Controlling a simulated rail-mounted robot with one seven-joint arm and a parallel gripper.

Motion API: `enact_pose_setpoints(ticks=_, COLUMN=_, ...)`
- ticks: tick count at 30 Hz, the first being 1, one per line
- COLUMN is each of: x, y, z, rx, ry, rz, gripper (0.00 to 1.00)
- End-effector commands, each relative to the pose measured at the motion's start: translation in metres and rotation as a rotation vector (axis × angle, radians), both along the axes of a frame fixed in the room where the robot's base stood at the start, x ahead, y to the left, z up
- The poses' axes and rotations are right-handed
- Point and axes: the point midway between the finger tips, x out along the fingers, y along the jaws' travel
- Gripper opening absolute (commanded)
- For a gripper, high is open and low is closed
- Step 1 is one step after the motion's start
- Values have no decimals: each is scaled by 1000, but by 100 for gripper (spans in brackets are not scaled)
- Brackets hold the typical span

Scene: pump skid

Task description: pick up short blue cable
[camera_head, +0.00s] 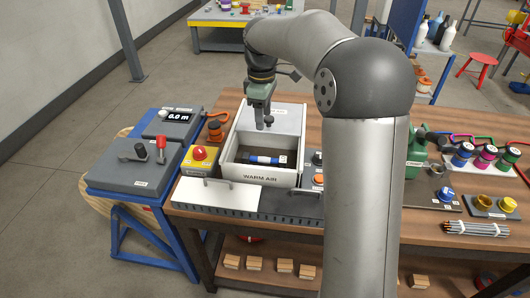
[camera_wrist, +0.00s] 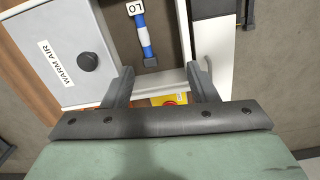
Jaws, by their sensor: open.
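The short blue cable (camera_head: 263,160) lies in the open white WARM AIR box (camera_head: 258,180), on its dark floor. It is a blue stick with a white band, a dark end and a white tag. In the wrist view the cable (camera_wrist: 144,35) shows beyond the fingertips, with its upper part cut off by the frame edge. My gripper (camera_head: 260,112) is above the rear part of the box. In the wrist view my gripper (camera_wrist: 160,70) has its fingers spread apart with nothing held between them.
A white panel with a black knob (camera_wrist: 87,62) lies beside the box opening. A yellow box with a red button (camera_head: 199,154) stands left of the box. Orange connectors (camera_head: 215,128) stand behind it.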

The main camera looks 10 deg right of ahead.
Motion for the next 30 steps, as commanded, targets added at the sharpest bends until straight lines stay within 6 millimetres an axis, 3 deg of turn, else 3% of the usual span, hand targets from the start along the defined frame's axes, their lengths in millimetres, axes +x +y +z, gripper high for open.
enact_pose_setpoints(ticks=1, x=16, y=-2, z=-11, rx=9, ry=4, rz=46, gripper=53)
enact_pose_setpoints(ticks=3, x=30, y=-4, z=-16, rx=18, ry=7, rz=98, gripper=53)
enact_pose_setpoints(ticks=6, x=39, y=-6, z=-20, rx=25, ry=8, rz=138, gripper=53)
enact_pose_setpoints(ticks=11, x=40, y=-6, z=-41, rx=25, ry=12, rz=146, gripper=53)
enact_pose_setpoints(ticks=22, x=39, y=-6, z=-118, rx=25, ry=10, rz=143, gripper=53)
enact_pose_setpoints(ticks=30, x=39, y=-7, z=-141, rx=24, ry=7, rz=143, gripper=53)
